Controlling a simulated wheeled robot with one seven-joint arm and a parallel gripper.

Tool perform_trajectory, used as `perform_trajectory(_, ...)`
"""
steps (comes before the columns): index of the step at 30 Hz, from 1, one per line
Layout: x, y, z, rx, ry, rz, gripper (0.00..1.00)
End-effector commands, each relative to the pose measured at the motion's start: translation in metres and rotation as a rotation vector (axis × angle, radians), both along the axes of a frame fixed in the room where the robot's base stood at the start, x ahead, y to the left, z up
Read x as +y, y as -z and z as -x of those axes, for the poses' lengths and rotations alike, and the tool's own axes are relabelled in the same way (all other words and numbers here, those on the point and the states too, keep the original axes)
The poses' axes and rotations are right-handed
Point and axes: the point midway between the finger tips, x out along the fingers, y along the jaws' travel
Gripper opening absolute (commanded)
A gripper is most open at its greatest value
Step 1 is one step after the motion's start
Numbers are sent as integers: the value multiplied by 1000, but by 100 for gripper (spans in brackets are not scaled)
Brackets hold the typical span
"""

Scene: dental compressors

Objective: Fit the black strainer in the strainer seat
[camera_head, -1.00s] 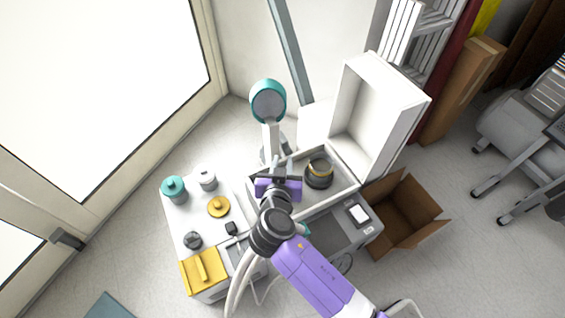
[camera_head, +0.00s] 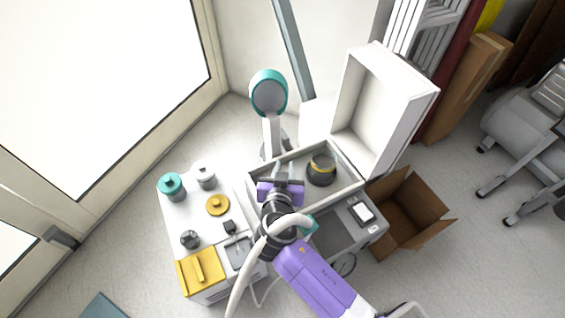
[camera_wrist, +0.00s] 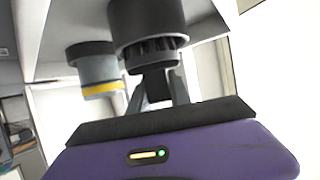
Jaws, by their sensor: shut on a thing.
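My gripper (camera_wrist: 158,88) is shut on the stem of a black ribbed cylinder, which I take for the black strainer (camera_wrist: 148,22). The fingers show on either side of the stem in the wrist view. In the head view my gripper (camera_head: 284,172) is over the left part of the open white case, and its wrist hides the strainer. A dark round cup with a yellow ring (camera_head: 320,170) stands in the case, right of the gripper. It looks like the strainer seat. It also shows in the wrist view (camera_wrist: 97,70), behind and left of the strainer, apart from it.
The white case's raised lid (camera_head: 385,105) stands behind the cup. A teal-rimmed lamp (camera_head: 269,93) is behind the gripper. The white top at left holds a teal jar (camera_head: 171,186), a white jar, a yellow lid, a dark knob and a yellow tray. An open carton (camera_head: 408,212) is at right.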

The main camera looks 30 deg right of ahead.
Motion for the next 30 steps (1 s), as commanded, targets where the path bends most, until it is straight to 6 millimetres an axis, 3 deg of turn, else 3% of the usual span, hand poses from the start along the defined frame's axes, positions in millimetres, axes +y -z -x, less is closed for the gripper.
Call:
perform_trajectory(8, 1, 0, -2, -7, -1, -1, 0)
perform_trajectory(9, 1, -1, -2, -8, -1, -1, 27)
perform_trajectory(12, 1, -2, -3, -9, -2, -1, 46)
perform_trajectory(13, 1, -2, -3, -10, -2, -1, 48)
perform_trajectory(19, 2, -4, -3, -12, -2, -1, 48)
perform_trajectory(22, 2, -4, -3, -12, -2, -1, 31)
perform_trajectory(30, 2, -4, -3, -12, -2, -1, 31)
